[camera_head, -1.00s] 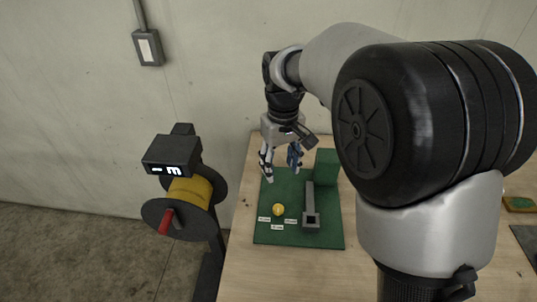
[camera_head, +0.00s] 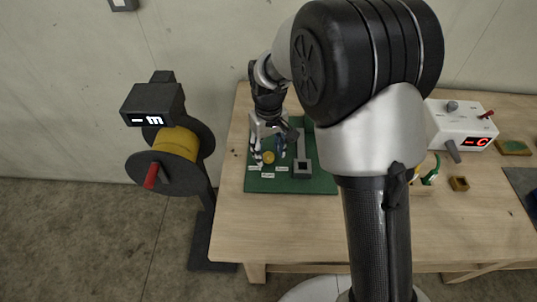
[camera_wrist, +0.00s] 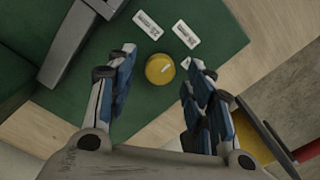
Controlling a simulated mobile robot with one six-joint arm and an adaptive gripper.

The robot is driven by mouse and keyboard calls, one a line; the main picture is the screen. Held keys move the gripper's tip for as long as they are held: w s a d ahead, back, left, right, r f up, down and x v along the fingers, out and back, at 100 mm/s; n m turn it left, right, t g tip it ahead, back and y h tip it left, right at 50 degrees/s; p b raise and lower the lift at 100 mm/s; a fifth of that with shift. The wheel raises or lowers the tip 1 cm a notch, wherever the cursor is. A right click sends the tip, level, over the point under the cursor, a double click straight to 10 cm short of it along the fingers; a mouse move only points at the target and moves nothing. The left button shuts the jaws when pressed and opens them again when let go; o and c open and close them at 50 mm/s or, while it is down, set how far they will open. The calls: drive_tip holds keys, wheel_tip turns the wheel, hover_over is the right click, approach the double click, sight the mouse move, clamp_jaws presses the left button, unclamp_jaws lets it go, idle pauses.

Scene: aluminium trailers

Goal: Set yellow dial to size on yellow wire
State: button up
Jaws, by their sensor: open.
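The yellow dial (camera_head: 268,157) sits on the green board (camera_head: 310,187) and shows in the wrist view (camera_wrist: 160,69) with a pale mark on its top. My gripper (camera_head: 268,151) is open above the dial. In the wrist view my fingers (camera_wrist: 162,62) stand on either side of the dial, apart from it. One is partly hidden by a finger in the wrist view. Yellow wire (camera_head: 177,144) is wound on a dark spool at the left.
A dark display box (camera_head: 152,104) above the spool shows a bar and an "m"-like sign. A grey bar-shaped fixture (camera_head: 303,168) lies right of the dial. A white device (camera_head: 462,125) with a red display stands at the right. The table front (camera_head: 300,230) is clear.

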drive_tip(key=shift+f, duration=0.5)
drive_tip(key=c, duration=1.1)
